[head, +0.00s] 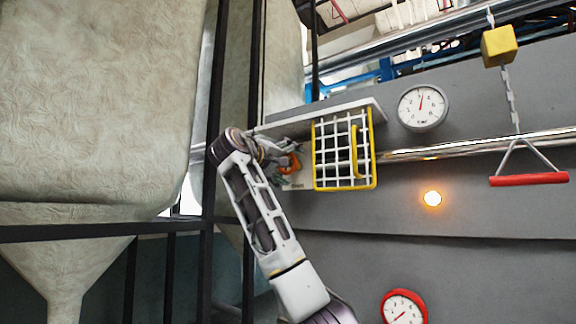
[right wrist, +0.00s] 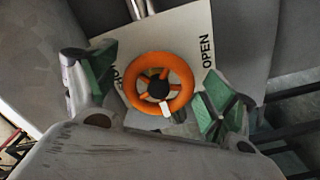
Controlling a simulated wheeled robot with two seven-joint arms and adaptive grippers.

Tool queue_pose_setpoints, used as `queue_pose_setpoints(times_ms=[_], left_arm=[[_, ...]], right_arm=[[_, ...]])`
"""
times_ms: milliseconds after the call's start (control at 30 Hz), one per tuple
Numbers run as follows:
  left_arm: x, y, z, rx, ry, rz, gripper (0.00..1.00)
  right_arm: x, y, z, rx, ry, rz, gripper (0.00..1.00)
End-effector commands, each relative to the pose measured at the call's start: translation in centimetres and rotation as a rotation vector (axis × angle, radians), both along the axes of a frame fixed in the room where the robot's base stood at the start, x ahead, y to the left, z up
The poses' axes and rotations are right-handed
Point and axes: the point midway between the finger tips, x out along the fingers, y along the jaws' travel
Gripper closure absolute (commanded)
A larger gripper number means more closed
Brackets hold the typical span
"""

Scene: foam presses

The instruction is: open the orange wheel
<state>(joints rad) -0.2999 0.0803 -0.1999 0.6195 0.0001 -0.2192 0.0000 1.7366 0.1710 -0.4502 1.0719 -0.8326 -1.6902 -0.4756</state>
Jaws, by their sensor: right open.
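The orange wheel (right wrist: 158,86) is mounted on a pale plate (right wrist: 190,42) with the word OPEN at its right side and another, partly hidden word at its left. In the head view the wheel (head: 290,163) shows only in part behind my right gripper (head: 268,150). My right gripper (right wrist: 160,100) is open, with one green-padded finger on each side of the wheel. I cannot tell whether the fingers touch the rim. A small white mark is at the wheel's lower edge. My left gripper is not in view.
A yellow-framed cage door (head: 343,188) stands just right of the wheel, under a shelf (head: 325,112). Dark frame posts (head: 208,250) and large pale hoppers (head: 95,100) are at the left. Gauges (head: 422,107), a lit lamp (head: 432,198) and a red pull handle (head: 528,179) are on the right.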

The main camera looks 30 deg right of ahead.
Motion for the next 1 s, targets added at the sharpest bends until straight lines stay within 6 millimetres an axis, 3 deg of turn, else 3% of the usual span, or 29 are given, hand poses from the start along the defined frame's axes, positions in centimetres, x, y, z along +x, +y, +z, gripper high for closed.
queue_pose_setpoints(times_ms=[367,1000], left_arm=[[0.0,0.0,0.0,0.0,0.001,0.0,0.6],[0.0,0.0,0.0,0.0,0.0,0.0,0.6]], right_arm=[[-0.7,1.7,0.0,-0.001,-0.001,0.0,0.16],[-4.0,9.9,0.0,-0.002,-0.001,0.002,0.16]])
